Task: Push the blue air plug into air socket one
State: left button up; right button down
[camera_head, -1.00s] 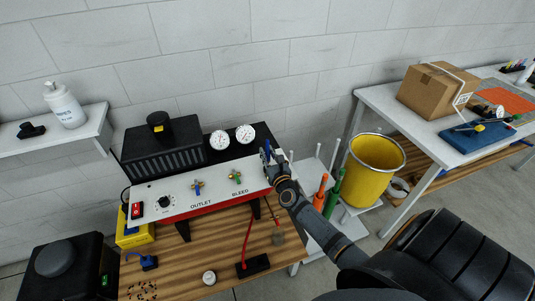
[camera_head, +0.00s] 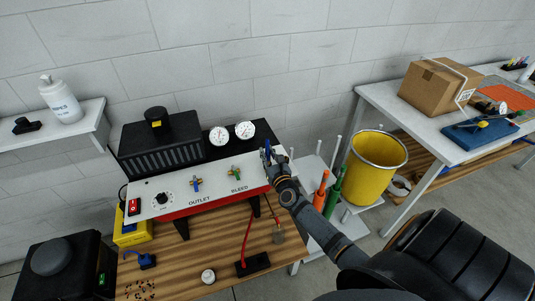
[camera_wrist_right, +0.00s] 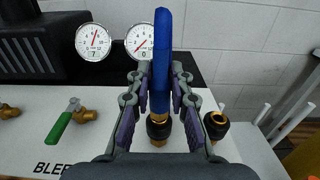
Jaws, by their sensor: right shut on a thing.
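The blue air plug (camera_wrist_right: 162,50) stands upright between the two fingers of my right gripper (camera_wrist_right: 160,100) in the right wrist view. The gripper is shut on it. A brass socket with a black collar (camera_wrist_right: 158,130) lies directly below the plug, in line with it; I cannot tell how far the plug is in. A second, similar brass socket (camera_wrist_right: 215,125) is just to the right, with nothing in it. In the head view, the blue plug (camera_head: 268,146) and my right gripper (camera_head: 274,162) are at the right end of the white panel (camera_head: 215,196). My left gripper is out of view.
Two gauges (camera_head: 232,134) stand behind the panel. A green-handled valve (camera_wrist_right: 72,125) is left of the gripper. A yellow bucket (camera_head: 375,165) and several upright rods stand to the right. A red hose (camera_head: 246,235) hangs in front, over the wooden bench (camera_head: 190,260).

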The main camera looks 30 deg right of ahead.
jog(key=shift+f, duration=0.4)
jog(key=c, duration=1.1)
grip_release()
jog(key=shift+r, duration=0.1)
jog(key=shift+c, duration=0.2)
jog(key=v, duration=1.2)
